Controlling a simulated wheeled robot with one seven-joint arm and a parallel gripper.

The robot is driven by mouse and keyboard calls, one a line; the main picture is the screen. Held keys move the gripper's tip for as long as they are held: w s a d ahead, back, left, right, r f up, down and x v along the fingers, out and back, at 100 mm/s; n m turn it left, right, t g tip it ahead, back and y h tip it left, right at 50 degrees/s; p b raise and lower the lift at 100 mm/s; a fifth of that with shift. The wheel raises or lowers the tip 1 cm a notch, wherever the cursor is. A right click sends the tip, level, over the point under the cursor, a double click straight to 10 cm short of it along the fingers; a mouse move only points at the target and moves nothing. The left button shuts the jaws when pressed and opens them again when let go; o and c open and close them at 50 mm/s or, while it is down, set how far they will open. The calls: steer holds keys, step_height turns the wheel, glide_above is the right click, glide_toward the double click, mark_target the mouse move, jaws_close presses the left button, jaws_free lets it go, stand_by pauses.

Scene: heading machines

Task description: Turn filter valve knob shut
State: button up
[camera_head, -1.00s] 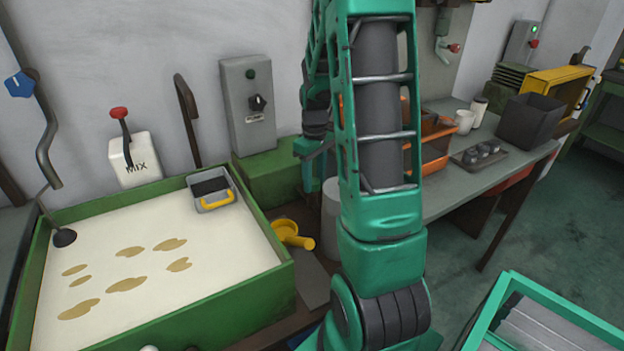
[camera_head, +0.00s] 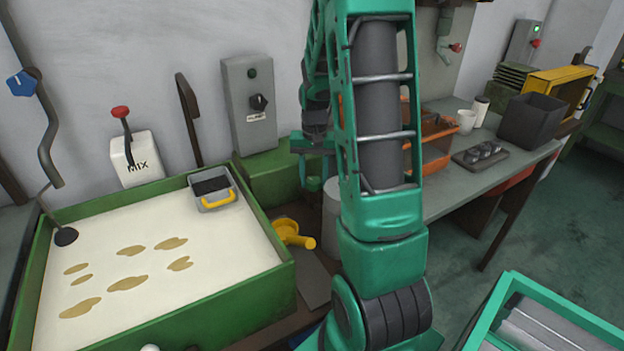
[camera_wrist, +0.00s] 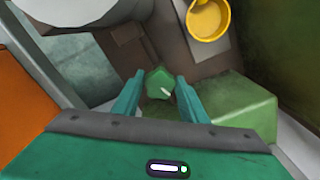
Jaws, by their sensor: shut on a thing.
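The green knob (camera_wrist: 160,83), with a pale pointer mark, sits between the two teal fingers of my gripper (camera_wrist: 161,80) in the wrist view. The fingers are shut on its sides, and the mark points to the lower right. In the head view my gripper (camera_head: 313,165) is beside the green block behind the tray, partly behind my own arm. The knob cannot be made out clearly there, and its mounting is hidden.
A green-rimmed tray of pale liquid (camera_head: 190,262) stands at left. A yellow scoop (camera_head: 290,232) lies right of it, also showing in the wrist view (camera_wrist: 208,18). A grey cylinder (camera_head: 331,208) and an orange crate (camera_head: 430,155) are close by. A grey switch box (camera_head: 246,105) is behind.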

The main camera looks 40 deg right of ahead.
mark_target(312, 182)
steer(key=shift+w+a+m, duration=0.1)
steer(key=shift+w+m, duration=0.1)
steer(key=shift+m, duration=2.1)
steer(key=o, duration=1.1)
step_height(312, 182, up, 11)
steer(key=shift+f, duration=0.1)
steer(key=shift+a, duration=0.1)
steer(key=s+a+n, duration=0.2)
steer(key=s+a, duration=0.2)
steer(key=s, duration=0.3)
steer(key=s+a+n, duration=0.3)
steer(key=s+a, duration=0.1)
steer(key=s, duration=0.4)
steer(key=s+a+n, duration=0.2)
steer(key=s+a, duration=0.3)
steer(key=s, duration=0.3)
steer(key=shift+s+r+n, duration=0.1)
steer(key=shift+r+n, duration=0.25)
steer(key=shift+n, duration=0.05)
